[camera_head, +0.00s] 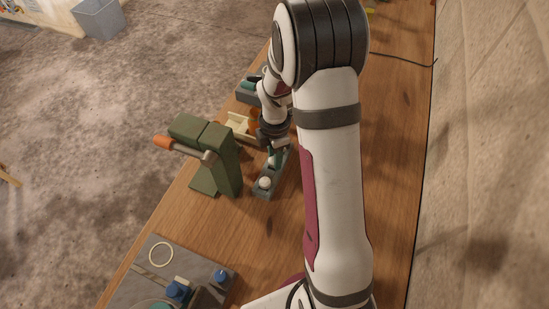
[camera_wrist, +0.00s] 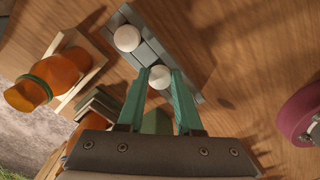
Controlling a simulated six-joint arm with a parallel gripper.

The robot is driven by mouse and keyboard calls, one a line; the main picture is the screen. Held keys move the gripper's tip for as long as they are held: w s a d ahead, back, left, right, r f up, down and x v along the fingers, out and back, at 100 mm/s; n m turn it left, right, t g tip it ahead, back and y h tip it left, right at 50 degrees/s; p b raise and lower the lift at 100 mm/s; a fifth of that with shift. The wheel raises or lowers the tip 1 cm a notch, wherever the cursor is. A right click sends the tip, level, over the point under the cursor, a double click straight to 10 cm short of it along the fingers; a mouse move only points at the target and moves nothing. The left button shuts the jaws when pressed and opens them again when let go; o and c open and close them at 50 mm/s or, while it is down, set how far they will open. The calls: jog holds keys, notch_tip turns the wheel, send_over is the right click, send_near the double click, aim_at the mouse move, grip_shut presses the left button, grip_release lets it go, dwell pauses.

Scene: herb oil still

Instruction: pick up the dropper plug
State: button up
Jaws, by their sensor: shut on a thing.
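A grey-green holder (camera_wrist: 165,28) lies on the wooden table with two white, round-topped plugs at it. One white plug (camera_wrist: 127,38) sits in the holder, apart from my fingers; it also shows in the head view (camera_head: 265,183). The other white plug (camera_wrist: 160,76) is between the teal fingertips of my gripper (camera_wrist: 160,82), which is shut on it. In the head view my gripper (camera_head: 275,155) is low over the far part of the holder. I cannot tell whether the held plug is still seated. Its lower part is hidden.
A green press-like stand (camera_head: 222,165) with an orange-tipped lever stands close left of the holder. An amber bottle (camera_wrist: 32,92) and a cream tray (camera_wrist: 83,72) are left in the wrist view. A magenta round object (camera_wrist: 300,115) is at right. A grey board (camera_head: 150,275) lies at the near left.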

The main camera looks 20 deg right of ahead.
notch_tip(320, 180, up, 3)
jog(key=shift+r, duration=0.15)
jog(key=shift+s+d+r, duration=3.85)
jog(key=shift+d+r, duration=0.45)
jog(key=shift+r, duration=0.5)
jog(key=w+a+r+n, duration=0.25)
jog(key=w+a, duration=0.55)
jog(key=w, duration=0.4)
jog(key=shift+w+a+f+n, duration=0.6)
jog(key=shift+w+a, duration=0.55)
jog(key=shift+a, duration=0.8)
jog(key=shift+w+a+f+n, duration=0.5)
jog(key=shift+w+a, duration=0.65)
jog(key=shift+a, duration=0.85)
jog(key=shift+w+a+f+n, duration=0.6)
jog(key=shift+w+a, duration=0.55)
jog(key=shift+a, duration=0.8)
jog(key=shift+f, duration=0.5)
